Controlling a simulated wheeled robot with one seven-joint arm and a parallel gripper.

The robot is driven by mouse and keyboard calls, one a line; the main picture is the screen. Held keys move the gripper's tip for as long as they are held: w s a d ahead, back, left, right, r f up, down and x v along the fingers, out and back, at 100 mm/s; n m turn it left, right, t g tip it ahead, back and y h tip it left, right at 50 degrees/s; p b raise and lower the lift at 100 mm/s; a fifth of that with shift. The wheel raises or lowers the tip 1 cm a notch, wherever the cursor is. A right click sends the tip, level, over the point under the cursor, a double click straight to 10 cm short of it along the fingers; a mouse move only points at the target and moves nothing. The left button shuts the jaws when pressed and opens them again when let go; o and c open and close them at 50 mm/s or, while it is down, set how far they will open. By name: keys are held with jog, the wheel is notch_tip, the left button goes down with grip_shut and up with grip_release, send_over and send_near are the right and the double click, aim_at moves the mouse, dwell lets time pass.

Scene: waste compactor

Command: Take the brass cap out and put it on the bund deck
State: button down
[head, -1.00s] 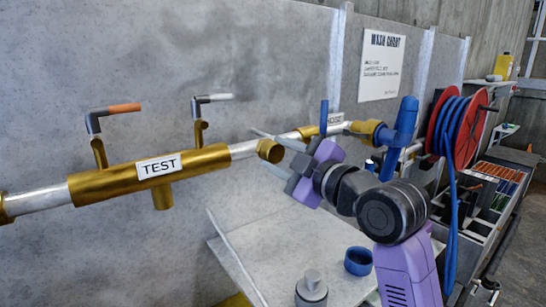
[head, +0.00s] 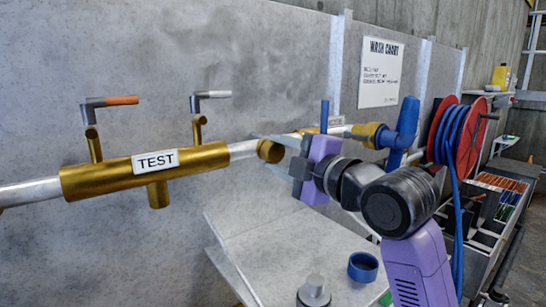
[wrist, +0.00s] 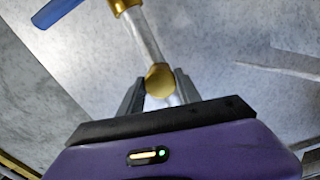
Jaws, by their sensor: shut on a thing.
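The brass cap (head: 270,151) is a short, round gold-coloured piece in line with the pipe, just right of the TEST section. In the wrist view the cap (wrist: 159,80) sits between the two grey fingers. My gripper (head: 264,152) is shut on the cap, reaching in from the right. In the wrist view my gripper (wrist: 158,92) has a finger on each side of it. I cannot tell whether the cap still touches the pipe. The bund deck seems to be the pale grey surface (head: 290,255) below the pipe.
A blue ring-shaped cup (head: 363,266) and a grey round fitting (head: 314,292) stand on the deck. A blue-handled valve (head: 402,125) and a red hose reel (head: 460,140) are at right. Lever valves (head: 198,110) rise from the pipe. The deck's left part is clear.

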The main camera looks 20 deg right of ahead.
jog(key=shift+n+b, duration=0.8)
jog(key=shift+b, duration=0.05)
jog(key=n+b, duration=0.2)
jog(key=n, duration=0.1)
jog(key=shift+r, duration=0.1)
jog(key=c, duration=0.7)
grip_release()
jog(key=shift+c, duration=0.2)
jog(key=shift+c, duration=0.5)
